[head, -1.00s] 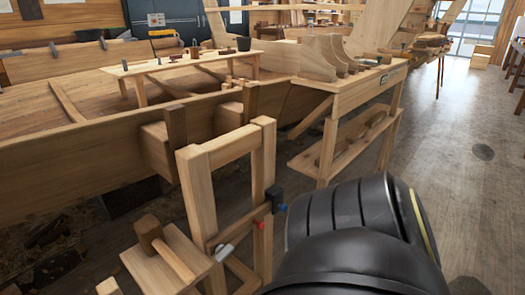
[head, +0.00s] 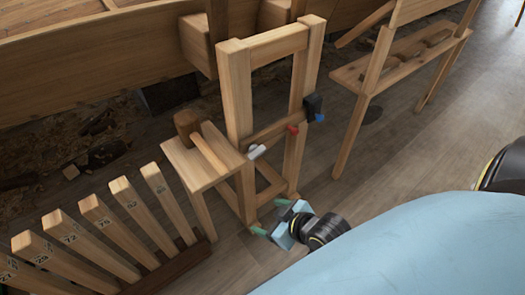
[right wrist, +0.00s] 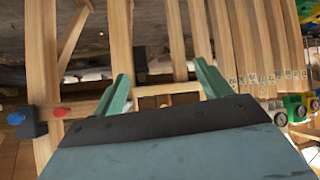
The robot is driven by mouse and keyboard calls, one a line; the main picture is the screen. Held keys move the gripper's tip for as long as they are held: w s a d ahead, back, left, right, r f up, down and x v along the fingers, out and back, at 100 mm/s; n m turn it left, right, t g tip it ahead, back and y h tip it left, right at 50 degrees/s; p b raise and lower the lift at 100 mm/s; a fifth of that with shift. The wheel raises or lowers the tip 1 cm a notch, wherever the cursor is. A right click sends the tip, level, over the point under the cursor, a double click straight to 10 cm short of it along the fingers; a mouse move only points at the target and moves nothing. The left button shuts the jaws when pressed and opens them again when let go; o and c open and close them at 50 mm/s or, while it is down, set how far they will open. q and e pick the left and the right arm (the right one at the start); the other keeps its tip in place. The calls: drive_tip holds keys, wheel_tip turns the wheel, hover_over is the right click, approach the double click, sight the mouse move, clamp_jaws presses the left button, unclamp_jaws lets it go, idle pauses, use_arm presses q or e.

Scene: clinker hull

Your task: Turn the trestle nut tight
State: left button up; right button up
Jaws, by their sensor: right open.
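The wooden trestle frame (head: 238,95) stands upright at the middle of the head view. Its lower crossbar carries a pale grey-white handle-like piece (head: 257,151) at the left post and a red knob (head: 293,129) near the right post. A black block (head: 313,104) with a blue knob (head: 320,117) sits on the right post. I cannot tell which fitting is the nut. My right gripper (head: 269,217) is open and empty, low by the trestle's feet, below these fittings. In the right wrist view, the red knob (right wrist: 60,112) and blue knob (right wrist: 16,118) lie left of the green fingers (right wrist: 161,72).
A small stool (head: 190,162) with a mallet (head: 187,125) stands left of the trestle. A rack of numbered wooden slats (head: 120,232) fills the lower left. Floor to the right is clear.

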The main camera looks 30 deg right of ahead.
drive_tip(key=w+d+t, duration=0.2)
drive_tip(key=t, duration=0.1)
drive_tip(key=t+h, duration=0.1)
drive_tip(key=t, duration=0.4)
approach(259, 155)
drive_tip(key=shift+m, duration=0.3)
drive_tip(key=w+b, duration=0.1)
drive_tip(key=w, duration=0.2)
drive_tip(key=w+b, duration=0.1)
drive_tip(key=w, duration=0.1)
drive_tip(key=w+b, duration=0.2)
drive_tip(key=w, duration=0.1)
drive_tip(key=shift+w+a, duration=0.35)
drive_tip(key=shift+w, duration=0.45)
use_arm(q)
drive_tip(key=w+d+r+t+h, duration=0.2)
drive_tip(key=w+d+r+t, duration=0.3)
drive_tip(key=w+r+t, duration=0.3)
drive_tip(key=shift+w+r+m, duration=0.3)
drive_tip(key=shift+w+r, duration=0.35)
drive_tip(key=shift+w, duration=0.3)
drive_tip(key=shift+d, duration=0.1)
use_arm(e)
drive_tip(key=c, duration=1)
